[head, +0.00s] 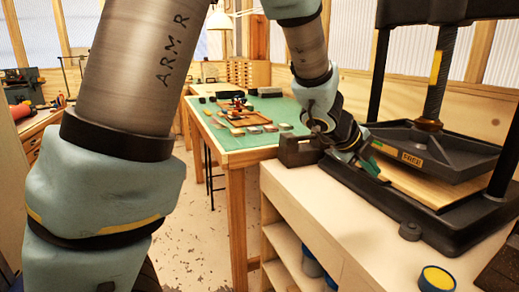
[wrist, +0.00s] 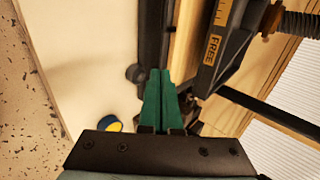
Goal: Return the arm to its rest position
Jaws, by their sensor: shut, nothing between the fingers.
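My gripper (head: 371,168) is beside the black press at the right of the head view, near the board in the press. In the wrist view its two green fingers (wrist: 160,98) are together with nothing between them. My arm reaches across the head view from the upper left and comes down at the middle. No foil roll can be made out for certain.
The black press (head: 444,204) with a wooden board (head: 409,187) stands on a pale cabinet (head: 322,205). A yellow-topped blue tin (head: 437,277) is near its front. A green-topped table (head: 218,131) with tools is behind. The floor (head: 200,232) at left is open, with scattered flecks.

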